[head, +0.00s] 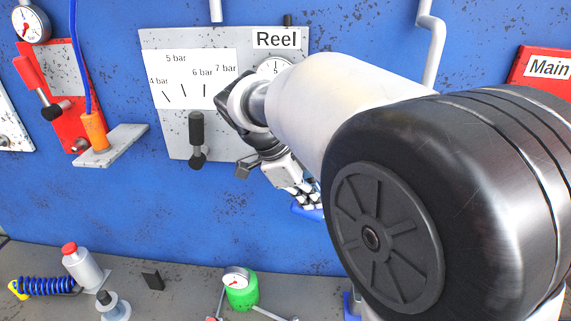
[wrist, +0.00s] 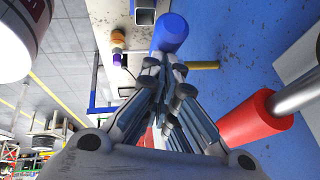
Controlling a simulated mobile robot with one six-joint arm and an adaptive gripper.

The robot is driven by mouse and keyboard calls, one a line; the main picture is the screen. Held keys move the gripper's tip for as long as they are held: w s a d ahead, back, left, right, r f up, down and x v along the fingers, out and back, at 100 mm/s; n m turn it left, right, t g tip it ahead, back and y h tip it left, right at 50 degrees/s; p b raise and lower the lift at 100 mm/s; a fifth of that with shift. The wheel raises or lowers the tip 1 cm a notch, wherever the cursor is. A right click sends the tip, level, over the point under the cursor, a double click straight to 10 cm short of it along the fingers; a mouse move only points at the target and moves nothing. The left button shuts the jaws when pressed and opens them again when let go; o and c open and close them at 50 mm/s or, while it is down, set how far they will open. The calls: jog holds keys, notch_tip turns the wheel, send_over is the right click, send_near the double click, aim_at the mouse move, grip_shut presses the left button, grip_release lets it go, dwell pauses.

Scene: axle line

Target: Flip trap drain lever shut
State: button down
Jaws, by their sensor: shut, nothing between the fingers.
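No label reading trap drain shows, so I cannot tell for certain which part is its lever. A blue rounded handle (wrist: 171,33) lies just beyond my fingertips in the wrist view. In the head view a blue piece (head: 304,212) shows just below my gripper (head: 303,193), mostly hidden by my arm. My gripper also shows in the wrist view (wrist: 166,68), with its fingers together and empty. I cannot tell whether the fingertips touch the blue handle.
A red cylinder on a metal rod (wrist: 252,118) is close on the right in the wrist view, near a yellow rod (wrist: 203,65). The grey Reel panel (head: 170,130) has a black lever (head: 197,130). A green gauge canister (head: 242,292) stands on the bench below.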

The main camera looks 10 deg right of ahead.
aim_at(298, 209)
jog(key=shift+w+a+f+h+b, duration=0.15)
jog(key=shift+a+f+h+b, duration=0.2)
jog(key=shift+f+h, duration=0.1)
jog(key=shift+w+a+f+h+b, duration=0.1)
jog(key=shift+a+f+h+b, duration=0.1)
jog(key=shift+f+h+b, duration=0.2)
jog(key=shift+w+a+f+b, duration=0.15)
jog(key=shift+a+f+b, duration=0.5)
jog(key=shift+f+b, duration=0.45)
jog(key=shift+r, duration=0.1)
